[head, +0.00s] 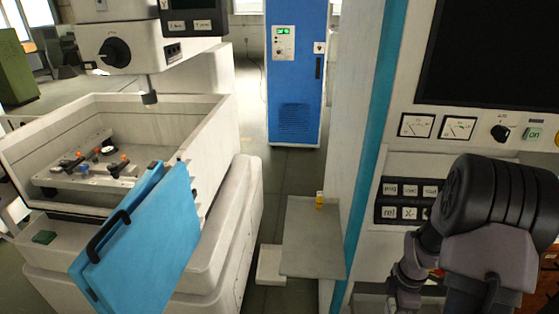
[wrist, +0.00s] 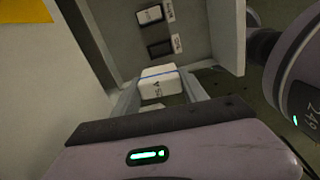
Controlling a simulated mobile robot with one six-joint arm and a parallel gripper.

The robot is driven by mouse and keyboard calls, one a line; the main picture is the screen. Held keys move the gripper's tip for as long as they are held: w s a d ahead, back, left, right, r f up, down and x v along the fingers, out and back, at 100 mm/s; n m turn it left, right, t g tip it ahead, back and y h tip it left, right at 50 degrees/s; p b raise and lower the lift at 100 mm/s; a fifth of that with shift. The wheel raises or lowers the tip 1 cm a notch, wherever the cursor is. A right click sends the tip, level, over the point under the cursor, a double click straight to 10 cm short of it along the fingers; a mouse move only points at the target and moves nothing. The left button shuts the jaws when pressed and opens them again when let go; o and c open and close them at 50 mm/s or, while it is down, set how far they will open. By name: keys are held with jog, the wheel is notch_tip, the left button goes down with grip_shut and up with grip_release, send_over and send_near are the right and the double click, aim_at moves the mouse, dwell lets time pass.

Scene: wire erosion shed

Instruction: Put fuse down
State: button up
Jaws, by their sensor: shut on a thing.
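The fuse (wrist: 158,84) is a small white block with a thin blue line and dark printed characters, seen in the wrist view. My gripper (wrist: 160,92) is shut on it, with one pale finger on each side. The fuse is in front of a grey recess or panel bearing labelled switches. I cannot tell whether it touches that panel. In the head view my arm covers the lower right, and I cannot make out the fuse there.
In the wrist view, a white rocker (wrist: 150,15) and a dark one (wrist: 160,48) sit on the panel. In the head view, a grey shelf (head: 310,245) holds a small yellow item (head: 320,199). A blue door (head: 150,240) stands left; a blue cabinet (head: 295,80) stands behind.

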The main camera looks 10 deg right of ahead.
jog(key=w+a+r+m+b, duration=0.1)
jog(key=a+r+m+b, duration=0.1)
jog(key=a+m, duration=0.5)
jog(key=w+a+r+m+b, duration=0.1)
jog(key=a+m, duration=0.6)
jog(key=a, duration=0.8)
jog(key=shift+w+a+r+m+b, duration=0.35)
jog(key=shift+w+b, duration=0.45)
jog(key=shift+b, duration=0.3)
